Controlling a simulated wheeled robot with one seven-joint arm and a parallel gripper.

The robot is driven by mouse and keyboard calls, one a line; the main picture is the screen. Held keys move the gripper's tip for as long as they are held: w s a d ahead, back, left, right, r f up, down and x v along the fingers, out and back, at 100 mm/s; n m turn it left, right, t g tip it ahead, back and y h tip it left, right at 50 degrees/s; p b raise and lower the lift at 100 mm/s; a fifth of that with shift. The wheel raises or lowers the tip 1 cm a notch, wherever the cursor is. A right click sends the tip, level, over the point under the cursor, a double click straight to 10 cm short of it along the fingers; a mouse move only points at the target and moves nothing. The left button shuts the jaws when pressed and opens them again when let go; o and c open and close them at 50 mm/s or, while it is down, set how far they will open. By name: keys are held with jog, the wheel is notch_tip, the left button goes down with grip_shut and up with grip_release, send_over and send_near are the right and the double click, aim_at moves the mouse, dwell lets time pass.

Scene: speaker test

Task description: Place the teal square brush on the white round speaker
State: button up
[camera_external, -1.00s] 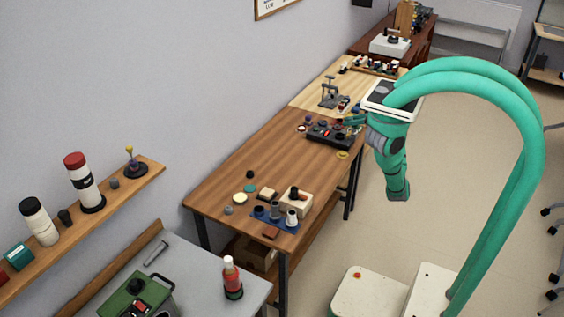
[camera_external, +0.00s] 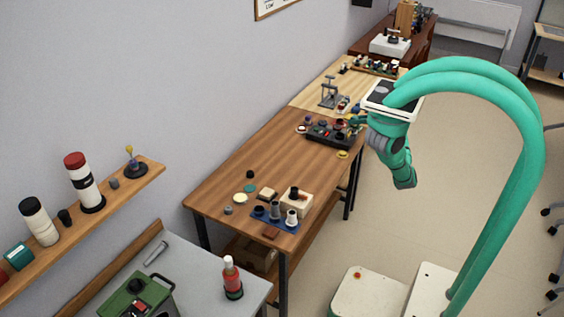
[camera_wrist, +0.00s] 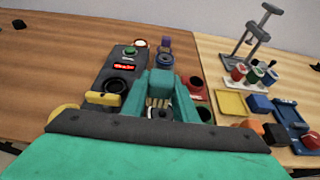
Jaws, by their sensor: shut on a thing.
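My gripper (camera_wrist: 160,98) is shut on a small teal block with pale bristles, which looks like the teal square brush (camera_wrist: 161,80). It holds the brush over the workbench, just right of a dark console. In the external view my gripper (camera_external: 357,121) is small at the bench's right edge, and the brush cannot be made out there. A small round thing with a white rim and a reddish middle (camera_wrist: 140,43) stands beyond the console; it may be the white round speaker, but I cannot tell for sure. It seems to show in the external view (camera_external: 302,128) too.
The dark console (camera_wrist: 122,70) has a red display and a green knob. A yellow tray (camera_wrist: 231,104), blue blocks and a grey stand (camera_wrist: 250,38) are at the right. A purple-topped round part (camera_wrist: 165,42) is close to the white-rimmed one.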

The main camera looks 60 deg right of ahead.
aim_at(353, 131)
jog(key=shift+w+d+f, duration=0.25)
jog(key=shift+d+f, duration=0.15)
jog(key=shift+f, duration=0.2)
jog(key=shift+w+d+f, duration=0.25)
jog(key=shift+d+f, duration=0.15)
jog(key=shift+f, duration=1.75)
jog(key=o, duration=1.1)
jog(key=shift+f, duration=0.1)
jog(key=shift+c, duration=0.2)
jog(key=v, duration=1.2)
jog(key=shift+r, duration=0.2)
jog(key=shift+w, duration=0.1)
